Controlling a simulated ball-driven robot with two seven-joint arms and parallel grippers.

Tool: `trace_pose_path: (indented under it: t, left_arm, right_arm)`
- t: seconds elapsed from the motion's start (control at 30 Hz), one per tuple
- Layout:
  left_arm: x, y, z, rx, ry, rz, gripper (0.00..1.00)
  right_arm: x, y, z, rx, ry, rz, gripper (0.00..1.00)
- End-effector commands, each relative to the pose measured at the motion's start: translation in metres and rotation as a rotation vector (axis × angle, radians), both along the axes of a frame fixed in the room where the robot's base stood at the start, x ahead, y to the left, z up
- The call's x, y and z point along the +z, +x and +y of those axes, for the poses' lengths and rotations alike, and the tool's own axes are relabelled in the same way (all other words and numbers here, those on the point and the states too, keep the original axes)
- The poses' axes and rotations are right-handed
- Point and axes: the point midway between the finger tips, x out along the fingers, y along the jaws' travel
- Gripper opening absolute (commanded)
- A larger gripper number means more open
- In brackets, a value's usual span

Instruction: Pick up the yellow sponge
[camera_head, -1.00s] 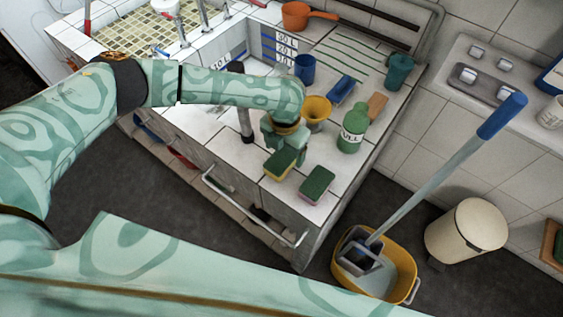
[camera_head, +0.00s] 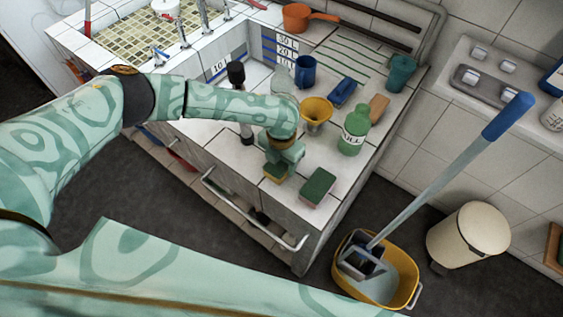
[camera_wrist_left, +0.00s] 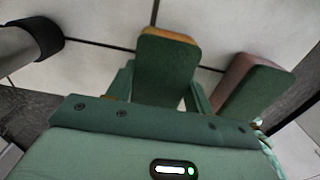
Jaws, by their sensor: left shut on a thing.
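The yellow sponge (camera_head: 275,173), with a green scouring side, is at the front of the tiled counter, mostly covered by my left gripper (camera_head: 281,162). In the left wrist view the sponge (camera_wrist_left: 165,68) sits between the two fingers (camera_wrist_left: 160,85), its green face towards the camera and a yellow edge showing. The left gripper is shut on it, pointing down. I cannot tell whether the sponge still touches the counter. My right gripper is not in view.
A second green sponge with a pinkish side (camera_head: 318,187) lies just right of the gripper. A mop bucket (camera_head: 400,275) is on the floor.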

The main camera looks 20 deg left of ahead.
Motion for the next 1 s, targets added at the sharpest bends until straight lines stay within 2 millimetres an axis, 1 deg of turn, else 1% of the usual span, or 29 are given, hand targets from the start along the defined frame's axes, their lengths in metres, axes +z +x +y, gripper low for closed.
trace_pose_path:
  t: [0.17,0.27,0.37,0.6,0.7,0.8,0.9,1.0]
  left_arm:
    - [0.007,0.000,0.000,0.001,-0.001,-0.001,0.31]
    - [0.019,0.001,0.000,-0.001,-0.001,-0.002,0.31]
    - [0.039,-0.002,-0.002,-0.003,-0.003,-0.002,0.31]
    - [0.102,-0.048,-0.027,-0.008,-0.004,-0.004,0.31]
    - [0.110,-0.074,-0.042,-0.007,-0.002,0.000,0.31]
    - [0.119,-0.094,-0.053,-0.006,-0.003,-0.001,0.31]
    - [0.125,-0.108,-0.061,-0.005,-0.001,-0.002,0.31]
    - [0.129,-0.117,-0.066,-0.003,-0.001,-0.001,0.31]
  right_arm:
    - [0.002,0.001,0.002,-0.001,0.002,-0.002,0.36]
    - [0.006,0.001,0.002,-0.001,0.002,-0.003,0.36]
    - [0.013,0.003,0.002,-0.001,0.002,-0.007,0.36]
    - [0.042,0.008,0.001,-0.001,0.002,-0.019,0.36]
    - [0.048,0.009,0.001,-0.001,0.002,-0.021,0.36]
    - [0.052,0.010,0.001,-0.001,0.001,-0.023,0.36]
    - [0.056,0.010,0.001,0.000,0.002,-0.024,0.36]
    - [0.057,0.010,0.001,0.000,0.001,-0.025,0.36]
